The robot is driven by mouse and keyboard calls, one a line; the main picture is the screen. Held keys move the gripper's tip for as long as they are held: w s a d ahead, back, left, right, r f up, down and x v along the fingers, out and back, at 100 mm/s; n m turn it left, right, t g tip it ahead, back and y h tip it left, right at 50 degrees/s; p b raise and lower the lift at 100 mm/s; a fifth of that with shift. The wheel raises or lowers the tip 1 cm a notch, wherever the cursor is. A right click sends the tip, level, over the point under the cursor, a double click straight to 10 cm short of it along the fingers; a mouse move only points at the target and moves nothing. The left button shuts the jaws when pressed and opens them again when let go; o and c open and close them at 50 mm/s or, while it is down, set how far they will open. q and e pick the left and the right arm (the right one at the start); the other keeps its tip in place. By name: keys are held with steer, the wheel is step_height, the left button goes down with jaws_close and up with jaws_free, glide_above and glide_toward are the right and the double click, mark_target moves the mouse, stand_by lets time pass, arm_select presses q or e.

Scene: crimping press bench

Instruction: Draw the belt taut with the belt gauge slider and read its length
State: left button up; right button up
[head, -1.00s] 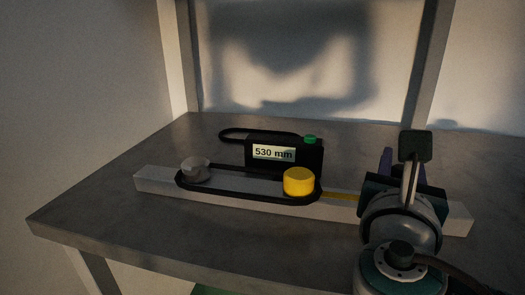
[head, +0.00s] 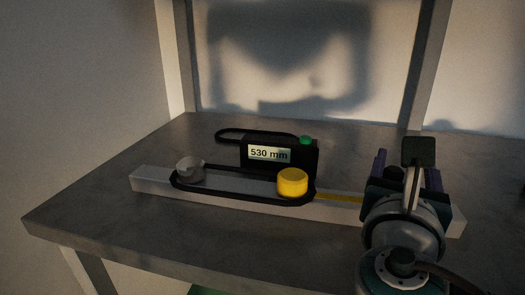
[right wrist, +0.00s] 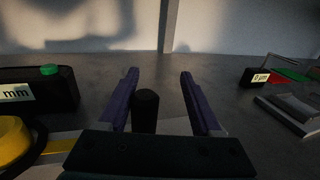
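The belt gauge is a pale rail (head: 150,180) on the bench with a grey peg (head: 190,168) at left and a yellow drum (head: 292,183) further right. A black belt (head: 235,198) loops around both. The display box (head: 243,156) behind reads "530 mm" and has a green button (head: 306,140). My right gripper (head: 408,160) is over the rail's right end. In the right wrist view its purple fingers (right wrist: 160,73) are apart, with a dark upright post (right wrist: 145,112) between them, nearer the left finger. My left gripper is out of view.
Another black belt loop (head: 250,133) lies behind the display box. In the right wrist view a small device with a "µm" display (right wrist: 260,77) and a grey tray-like item (right wrist: 290,112) stand at right. The bench's left side is clear.

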steer(key=p+v, duration=0.1)
steer(key=v, duration=0.3)
steer(key=shift+a+p, duration=0.1)
steer(key=shift+p, duration=0.3)
steer(key=shift+v, duration=0.8)
